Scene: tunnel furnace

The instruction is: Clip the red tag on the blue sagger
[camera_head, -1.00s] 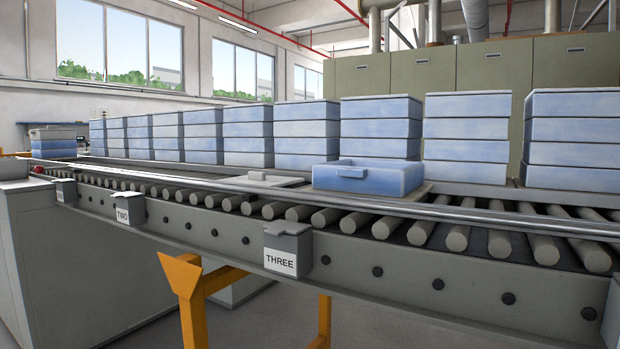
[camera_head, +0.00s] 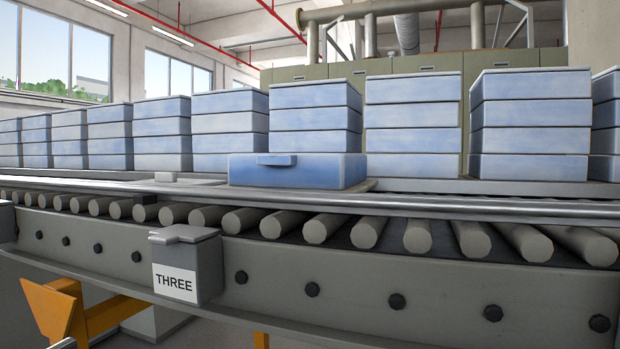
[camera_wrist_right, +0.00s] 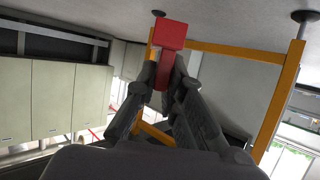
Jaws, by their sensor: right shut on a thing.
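The blue sagger (camera_head: 297,171) sits alone on a plate on the near side of the conveyor in the head view, just right of a pale flat piece. It has a small blue lip (camera_head: 276,160) on its near side, toward the left. The red tag (camera_wrist_right: 172,37) shows in the right wrist view, with a square red head and a narrower red part below. My right gripper (camera_wrist_right: 163,85) is shut on this narrower part, and the head stands out past the fingertips. Neither gripper shows in the head view.
Stacks of blue saggers (camera_head: 412,115) stand behind. An orange frame (camera_wrist_right: 281,100) shows in the right wrist view.

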